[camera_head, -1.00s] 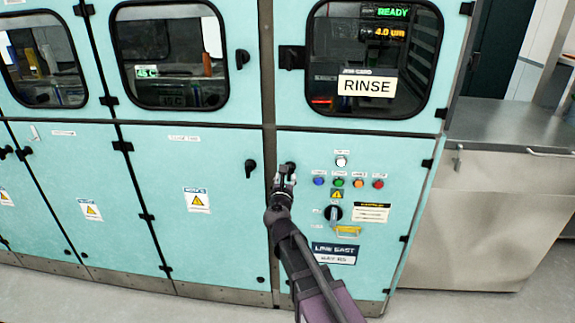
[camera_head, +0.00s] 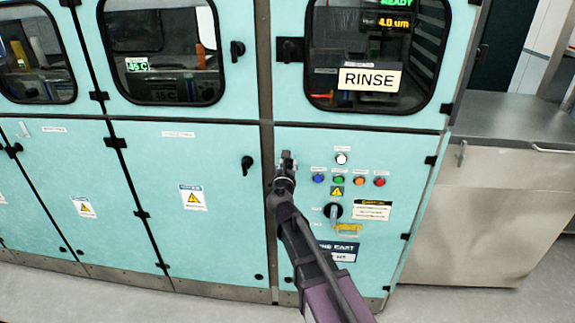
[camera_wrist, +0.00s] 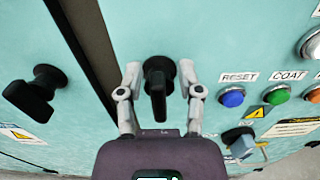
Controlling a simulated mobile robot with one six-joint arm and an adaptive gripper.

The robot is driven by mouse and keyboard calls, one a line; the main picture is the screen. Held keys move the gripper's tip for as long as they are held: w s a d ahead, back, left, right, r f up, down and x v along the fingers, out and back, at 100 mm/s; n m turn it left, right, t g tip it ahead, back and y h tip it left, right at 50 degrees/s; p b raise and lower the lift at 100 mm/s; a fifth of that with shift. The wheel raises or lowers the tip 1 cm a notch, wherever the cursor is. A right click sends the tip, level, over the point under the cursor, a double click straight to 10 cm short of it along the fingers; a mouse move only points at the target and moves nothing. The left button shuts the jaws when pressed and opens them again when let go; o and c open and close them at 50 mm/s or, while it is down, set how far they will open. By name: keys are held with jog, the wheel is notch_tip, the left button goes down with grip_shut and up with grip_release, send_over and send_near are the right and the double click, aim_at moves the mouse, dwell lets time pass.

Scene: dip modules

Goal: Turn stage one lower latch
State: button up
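A black latch (camera_wrist: 157,88) on the lower right teal door, beside the control buttons, shows in the wrist view with its handle hanging down. My gripper (camera_wrist: 159,78) is open, with one grey finger on each side of this latch and a visible gap on both sides. In the head view, my gripper (camera_head: 286,160) covers most of that latch. A second black latch (camera_head: 247,164) sits on the neighbouring lower door to the left. It also shows at the left of the wrist view (camera_wrist: 37,93). I cannot tell which latch carries the stage one name.
Coloured buttons (camera_head: 339,180) and a rotary switch (camera_head: 333,211) with a yellow part below it lie right of my gripper. A RINSE window (camera_head: 375,50) is above. A steel counter (camera_head: 510,122) stands at the right. The floor in front is clear.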

jog(key=shift+a, duration=0.1)
grip_shut()
